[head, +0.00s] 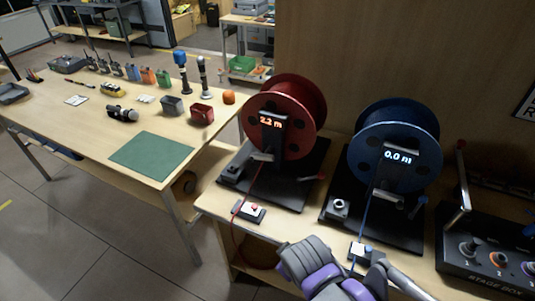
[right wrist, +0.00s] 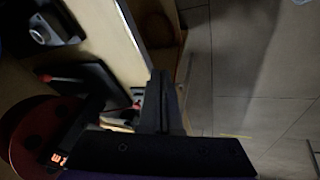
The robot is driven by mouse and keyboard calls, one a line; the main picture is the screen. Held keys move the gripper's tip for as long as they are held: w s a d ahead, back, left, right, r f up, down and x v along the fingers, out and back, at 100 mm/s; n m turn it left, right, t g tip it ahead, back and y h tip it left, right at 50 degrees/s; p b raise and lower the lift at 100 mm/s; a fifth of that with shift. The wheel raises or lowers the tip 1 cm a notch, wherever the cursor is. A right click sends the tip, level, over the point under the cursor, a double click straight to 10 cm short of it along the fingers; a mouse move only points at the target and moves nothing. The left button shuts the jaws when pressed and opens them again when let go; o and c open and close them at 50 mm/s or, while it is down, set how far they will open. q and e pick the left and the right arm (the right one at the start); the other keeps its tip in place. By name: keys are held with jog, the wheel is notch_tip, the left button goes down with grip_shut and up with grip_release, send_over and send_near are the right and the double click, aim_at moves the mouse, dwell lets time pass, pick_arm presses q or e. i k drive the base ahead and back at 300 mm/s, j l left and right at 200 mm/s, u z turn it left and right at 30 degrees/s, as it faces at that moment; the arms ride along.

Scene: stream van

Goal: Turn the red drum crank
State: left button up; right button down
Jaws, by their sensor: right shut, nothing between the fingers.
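The red drum (head: 313,98) stands on a black base at the back of the bench, its display reading 2.2 m. A crank arm with a red grip (head: 321,177) shows low at the right of its base. In the right wrist view the red drum (right wrist: 22,125) is at lower left, and a red grip (right wrist: 45,78) shows left of the fingers. My right gripper (right wrist: 165,75) is shut and empty, apart from that grip. In the head view my grey and purple right arm is at the bottom; its fingertips cannot be made out. My left gripper is not in view.
The blue drum (head: 432,130) stands right of the red one, reading 0.0 m. The stage box (head: 485,262) is at right. A cluttered table (head: 60,115) stands at left.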

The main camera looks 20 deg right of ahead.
aim_at(266, 156)
jog(key=i+j+z, duration=0.1)
jog(key=z, duration=1.25)
jog(key=j+z, duration=0.55)
jog(key=z, duration=0.2)
jog(key=j+z, duration=0.55)
jog(key=j, duration=0.15)
jog(key=k+j+z, duration=0.4)
jog(key=j, duration=0.2)
jog(key=k+j, duration=0.15)
jog(key=j, duration=0.2)
jog(key=k+j, duration=0.1)
jog(key=j, duration=0.25)
jog(key=k+j, duration=0.15)
jog(key=j, duration=0.2)
jog(key=k+j+z, duration=0.1)
jog(key=j, duration=0.3)
